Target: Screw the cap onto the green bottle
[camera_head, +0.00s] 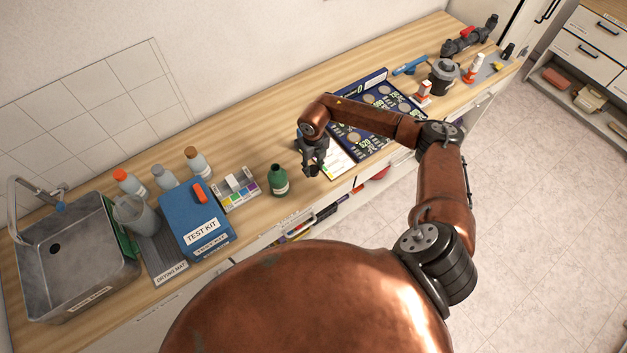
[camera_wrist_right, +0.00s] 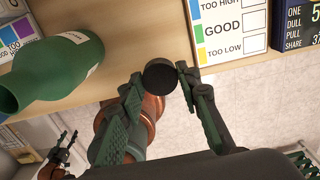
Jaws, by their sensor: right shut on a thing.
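The green bottle (camera_head: 279,180) stands upright near the front edge of the counter. It also shows at the left of the right wrist view (camera_wrist_right: 60,70), with its open neck towards the lower left. My right gripper (camera_head: 312,170) is to the right of the bottle and apart from it. In the right wrist view my right gripper (camera_wrist_right: 160,77) is shut on a round black cap (camera_wrist_right: 159,76), held at its fingertips. The cap cannot be made out in the head view. A small dark claw, seemingly my left gripper (camera_wrist_right: 62,150), shows at the lower left of the wrist view, too small to read.
A test chart (camera_head: 335,160) and dark blue board (camera_head: 372,97) lie right of the bottle. A colour-strip block (camera_head: 236,190), blue test kit box (camera_head: 195,215) and several capped bottles stand left of it. A metal sink (camera_head: 75,262) is at far left.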

